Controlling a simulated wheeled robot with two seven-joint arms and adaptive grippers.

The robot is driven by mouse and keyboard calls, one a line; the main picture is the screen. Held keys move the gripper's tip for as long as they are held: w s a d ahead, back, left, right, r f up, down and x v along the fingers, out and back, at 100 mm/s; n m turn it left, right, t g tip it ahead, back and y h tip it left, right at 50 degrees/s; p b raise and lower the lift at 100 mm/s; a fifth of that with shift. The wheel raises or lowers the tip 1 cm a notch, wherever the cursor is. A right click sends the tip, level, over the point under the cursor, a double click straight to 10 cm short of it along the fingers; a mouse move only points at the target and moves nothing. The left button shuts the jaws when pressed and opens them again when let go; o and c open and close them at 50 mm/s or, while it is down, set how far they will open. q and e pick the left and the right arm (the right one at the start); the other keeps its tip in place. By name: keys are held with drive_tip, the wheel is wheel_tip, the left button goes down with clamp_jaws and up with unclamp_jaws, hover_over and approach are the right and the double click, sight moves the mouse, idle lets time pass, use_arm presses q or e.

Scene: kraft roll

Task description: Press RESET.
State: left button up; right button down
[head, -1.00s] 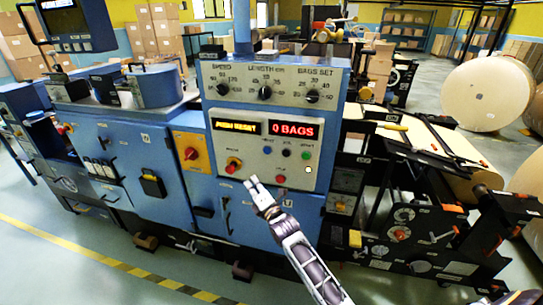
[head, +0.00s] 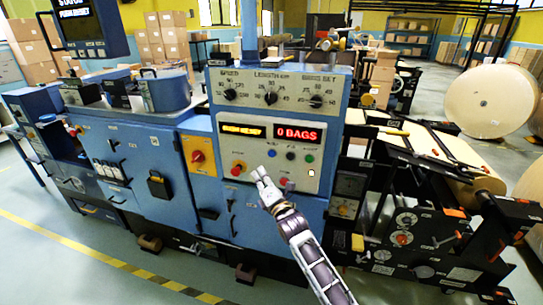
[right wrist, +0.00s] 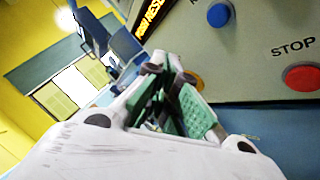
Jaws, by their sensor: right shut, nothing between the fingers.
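The blue button (head: 272,153) is in the upper button row of the machine's grey panel, under the displays. In the right wrist view the blue button (right wrist: 219,14) is at the top, with a partly cut-off label starting with R. My right gripper (head: 262,174) is shut and empty, in front of the panel, just below and left of the blue button in the head view. Its green-padded fingers (right wrist: 178,80) appear apart from the button in the right wrist view. The amber display (head: 242,130) is partly legible; in the wrist view it shows "RESE". My left gripper is out of view.
A red STOP button (right wrist: 302,77) sits close by on the panel. The red display (head: 297,134) reads 0 BAGS.

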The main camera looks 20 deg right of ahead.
drive_tip(key=shift+w+d+f+b, duration=0.1)
drive_tip(key=shift+w+d+b, duration=0.6)
drive_tip(key=shift+w, duration=0.5)
drive_tip(key=shift+w+d+r+b, duration=0.1)
drive_tip(key=shift+w+d+b, duration=0.3)
drive_tip(key=shift+w+d, duration=0.7)
drive_tip(key=shift+w+d+f+b, duration=0.1)
drive_tip(key=shift+w+d+b, duration=0.5)
drive_tip(key=shift+w, duration=0.7)
drive_tip(key=shift+w+d, duration=0.55)
drive_tip(key=shift+w, duration=0.15)
idle(0.6)
drive_tip(key=shift+s+a, duration=0.5)
drive_tip(key=shift+s, duration=0.2)
idle(0.4)
drive_tip(key=s+a, duration=0.1)
drive_tip(key=s+a+p, duration=0.1)
drive_tip(key=s+p, duration=0.1)
drive_tip(key=s, duration=0.1)
drive_tip(key=shift+s+a, duration=0.1)
drive_tip(key=shift+a, duration=0.3)
